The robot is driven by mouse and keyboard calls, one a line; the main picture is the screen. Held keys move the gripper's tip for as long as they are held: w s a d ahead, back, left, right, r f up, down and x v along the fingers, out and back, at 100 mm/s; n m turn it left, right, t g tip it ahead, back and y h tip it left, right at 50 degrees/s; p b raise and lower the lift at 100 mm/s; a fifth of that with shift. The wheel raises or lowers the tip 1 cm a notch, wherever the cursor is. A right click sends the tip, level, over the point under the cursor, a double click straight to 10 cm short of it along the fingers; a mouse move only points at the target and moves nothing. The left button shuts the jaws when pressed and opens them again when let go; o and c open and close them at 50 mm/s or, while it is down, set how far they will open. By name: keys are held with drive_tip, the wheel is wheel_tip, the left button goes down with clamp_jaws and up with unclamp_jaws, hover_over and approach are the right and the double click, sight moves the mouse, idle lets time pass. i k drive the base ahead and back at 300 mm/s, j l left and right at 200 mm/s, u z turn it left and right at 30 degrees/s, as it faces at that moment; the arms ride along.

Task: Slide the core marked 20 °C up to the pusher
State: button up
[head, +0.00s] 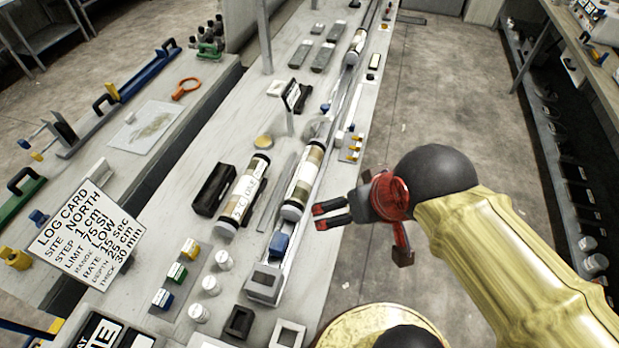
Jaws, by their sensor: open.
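A second core (243,195) lies left of the rail on the bench, with lettering too small to read surely. A third core (356,46) is far up the rail. I cannot read a 20 °C mark on any of them. My gripper (319,217) is open and empty, right of the near rail core, with red fingertips pointing left.
A black case (214,189) lies left of the second core. A small sign (290,96) stands left of the rail. White-capped jars (223,260) and coloured blocks (177,272) stand at the near left. A log card (88,235) is farther left. Floor (445,100) lies right of the bench.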

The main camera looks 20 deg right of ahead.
sight(292, 209)
drive_tip(key=i+l+u, duration=0.25)
drive_tip(key=u, duration=0.15)
drive_tip(key=i+l+u, duration=0.2)
drive_tip(key=l+u, duration=0.15)
